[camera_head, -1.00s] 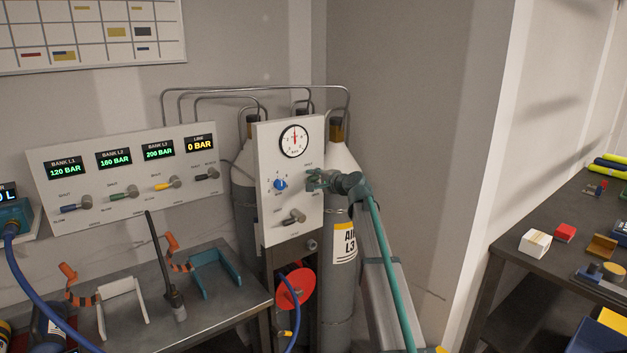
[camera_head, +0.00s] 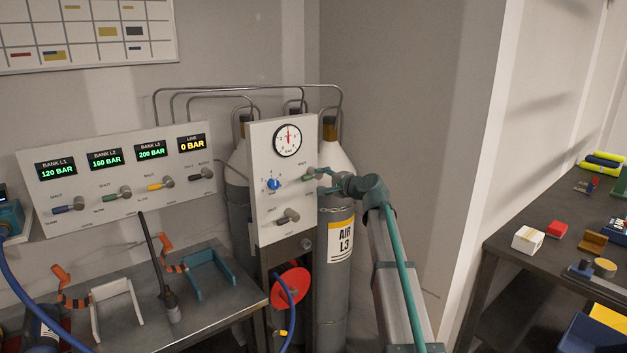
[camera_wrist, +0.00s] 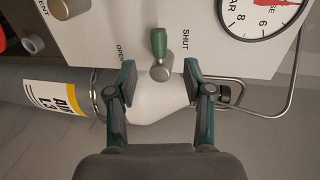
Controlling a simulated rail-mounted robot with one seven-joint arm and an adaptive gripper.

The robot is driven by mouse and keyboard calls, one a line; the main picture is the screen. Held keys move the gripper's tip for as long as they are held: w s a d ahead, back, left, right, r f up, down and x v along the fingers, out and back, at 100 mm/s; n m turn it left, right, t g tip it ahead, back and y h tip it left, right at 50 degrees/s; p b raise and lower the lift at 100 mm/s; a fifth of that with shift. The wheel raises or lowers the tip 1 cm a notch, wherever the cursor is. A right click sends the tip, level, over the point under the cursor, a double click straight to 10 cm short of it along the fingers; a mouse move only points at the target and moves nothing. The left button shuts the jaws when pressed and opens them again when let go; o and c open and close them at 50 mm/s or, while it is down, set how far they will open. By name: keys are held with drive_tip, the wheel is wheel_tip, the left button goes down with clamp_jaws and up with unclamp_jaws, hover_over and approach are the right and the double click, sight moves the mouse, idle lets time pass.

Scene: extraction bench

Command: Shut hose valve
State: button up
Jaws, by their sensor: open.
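A white panel (camera_head: 263,225) carries a round gauge, a blue knob and a valve with a green handle (camera_head: 309,174). In the wrist view the green handle (camera_wrist: 158,42) stands out from its round metal hub (camera_wrist: 161,70). It lies between the printed words SHUT, on its right, and OPEN, on its left. My gripper (camera_head: 323,182) is just right of the valve in the head view. In the wrist view my gripper (camera_wrist: 160,80) is open, with one finger on each side of the hub, apart from it. The green handle lies beyond the fingertips, and nothing is held.
A grey-handled valve (camera_head: 288,216) is lower on the same panel. Gas cylinders (camera_head: 335,275) stand behind it. A red disc (camera_head: 290,286) and blue hose are below. Left are a bank panel (camera_head: 120,207) and a bench; right is a dark table (camera_head: 510,248).

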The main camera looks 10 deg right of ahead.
drive_tip(key=v, duration=0.3)
drive_tip(key=shift+s+d, duration=0.2)
drive_tip(key=s+f+n+g+h, duration=0.3)
drive_tip(key=s+f, duration=0.6)
drive_tip(key=f, duration=0.8)
drive_tip(key=s+a+f+n+g, duration=0.1)
drive_tip(key=s+f+n+g, duration=0.3)
drive_tip(key=s+f, duration=0.9)
drive_tip(key=s+f+n+g+h, duration=0.2)
drive_tip(key=s+f+g, duration=0.25)
drive_tip(key=f, duration=1.55)
drive_tip(key=s+f+n+g+h, duration=0.1)
drive_tip(key=s+f+g, duration=0.2)
drive_tip(key=s+f, duration=0.4)
drive_tip(key=s+f+n+g, duration=0.1)
drive_tip(key=s+f+g, duration=0.2)
drive_tip(key=s, duration=1.9)
drive_tip(key=s+f+n+g+h, duration=0.1)
drive_tip(key=s+f+g, duration=0.2)
drive_tip(key=s+f, duration=0.7)
drive_tip(key=s+a, duration=0.1)
drive_tip(key=s, duration=0.3)
drive_tip(key=shift+s+f+h, duration=0.15)
drive_tip(key=shift+f+h, duration=0.15)
drive_tip(key=shift+f, duration=0.05)
